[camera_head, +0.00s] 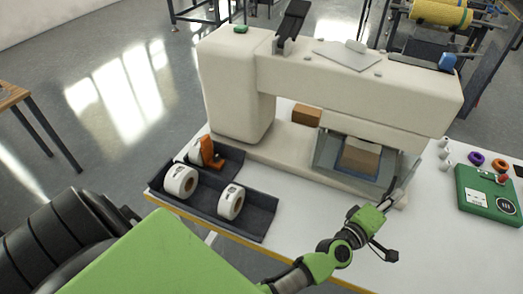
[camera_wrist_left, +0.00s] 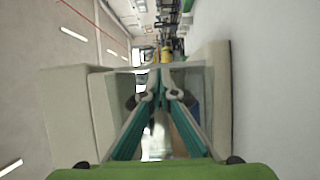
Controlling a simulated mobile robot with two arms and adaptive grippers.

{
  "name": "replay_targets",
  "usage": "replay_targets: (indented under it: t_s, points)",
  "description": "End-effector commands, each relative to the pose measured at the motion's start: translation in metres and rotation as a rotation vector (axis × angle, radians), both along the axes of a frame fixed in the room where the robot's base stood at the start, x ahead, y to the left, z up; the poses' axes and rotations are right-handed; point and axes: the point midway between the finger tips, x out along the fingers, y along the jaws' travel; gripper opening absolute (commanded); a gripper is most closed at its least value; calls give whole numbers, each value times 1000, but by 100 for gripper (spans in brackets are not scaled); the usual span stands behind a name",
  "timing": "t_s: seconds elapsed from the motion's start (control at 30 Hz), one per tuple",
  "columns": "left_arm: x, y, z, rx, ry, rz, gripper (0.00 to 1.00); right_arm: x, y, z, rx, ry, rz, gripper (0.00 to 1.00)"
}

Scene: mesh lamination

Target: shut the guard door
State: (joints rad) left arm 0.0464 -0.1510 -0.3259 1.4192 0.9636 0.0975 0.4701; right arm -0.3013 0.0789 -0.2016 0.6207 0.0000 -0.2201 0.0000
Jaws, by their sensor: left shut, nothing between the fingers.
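The guard (camera_head: 324,150) is a clear, grey-edged enclosure under the arm of the cream machine (camera_head: 340,90). A brown block (camera_head: 361,156) sits inside it. Its door panel is see-through, and I cannot tell its exact angle. My left gripper (camera_head: 409,178) is at the guard's right front side, its fingers together and empty. In the left wrist view, the left gripper (camera_wrist_left: 157,82) has its teal-padded fingers meeting at the tips, with a clear panel (camera_wrist_left: 124,88) around or behind them. Whether the fingertips touch the panel cannot be told. My right gripper is not in view.
A dark tray (camera_head: 262,222) with white rolls (camera_head: 181,180) and an orange dispenser (camera_head: 210,153) is on the left of the white table. A green device (camera_head: 487,193) and small rings (camera_head: 477,158) are at the right. The table front right is clear.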

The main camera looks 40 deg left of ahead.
Motion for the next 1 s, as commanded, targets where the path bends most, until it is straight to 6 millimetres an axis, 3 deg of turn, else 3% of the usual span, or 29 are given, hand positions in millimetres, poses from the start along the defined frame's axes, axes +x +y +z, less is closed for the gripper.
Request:
replay_targets:
  t_s: [0.73, 0.87, 1.0]
  points:
    - [-2, 2, 0, 1, -1, 2, 0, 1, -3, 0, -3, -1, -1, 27]
    - [-15, 5, -1, 0, 0, 3, 0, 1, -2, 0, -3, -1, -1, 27]
    - [-40, 13, -1, 2, 0, 5, 0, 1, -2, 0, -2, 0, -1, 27]
